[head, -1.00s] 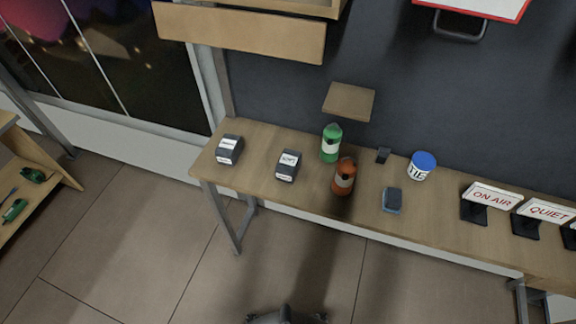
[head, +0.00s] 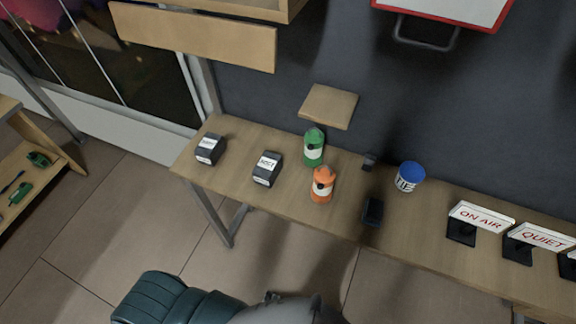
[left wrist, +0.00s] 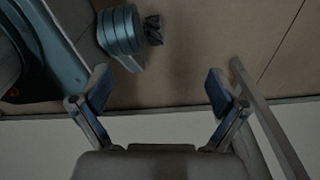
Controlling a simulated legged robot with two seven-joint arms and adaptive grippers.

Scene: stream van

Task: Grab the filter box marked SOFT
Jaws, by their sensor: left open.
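Two small dark boxes with white labels stand on the left part of the wooden table. The box nearer the middle (head: 267,169) has a label that looks like SOFT, though the letters are small and blurred. The label on the left box (head: 210,149) is too small to read surely. My left gripper (left wrist: 157,88) is open and empty in the left wrist view, with floor and a pale wall band beyond its fingers. No box shows in that view. In the head view neither gripper shows; only parts of my own body are at the bottom.
On the table (head: 235,196), a green bottle (head: 314,147) and an orange bottle (head: 323,185) stand right of the boxes. Farther right are a dark block (head: 372,212), a blue-lidded tub (head: 410,177) and signs (head: 481,217). A small shelf (head: 328,106) juts above the green bottle.

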